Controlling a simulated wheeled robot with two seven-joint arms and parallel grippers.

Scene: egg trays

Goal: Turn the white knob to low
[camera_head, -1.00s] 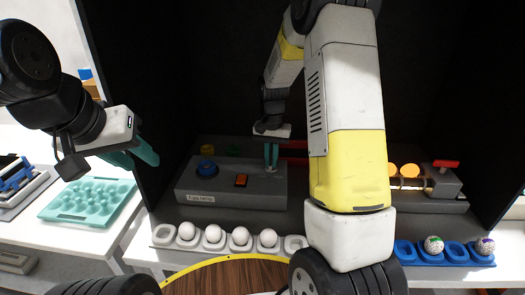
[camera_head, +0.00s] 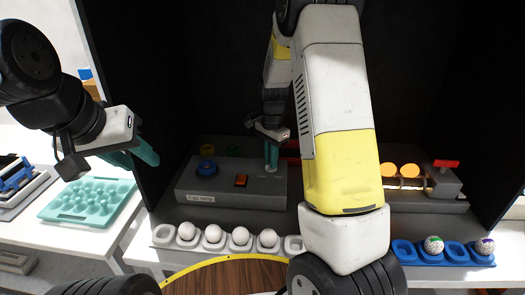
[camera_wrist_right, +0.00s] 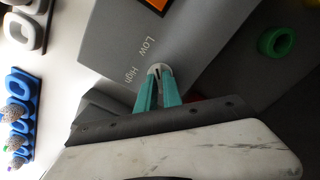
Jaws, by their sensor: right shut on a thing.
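The white knob (camera_wrist_right: 156,68) sits on the sloped panel of the grey machine (camera_head: 225,192), beside the printed words "Low" and "High" in the right wrist view. My right gripper (camera_wrist_right: 158,84) has its teal fingers closed around the knob, hiding part of it. A dark line shows on the knob's top, but I cannot tell which setting it marks. In the head view my right gripper (camera_head: 271,158) reaches down to the right part of the panel. My left gripper (camera_head: 134,157) hangs empty at the left with its teal fingers apart.
The panel also has a blue knob (camera_head: 207,168) and an orange button (camera_head: 241,181). A teal tray (camera_head: 62,208) is at left.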

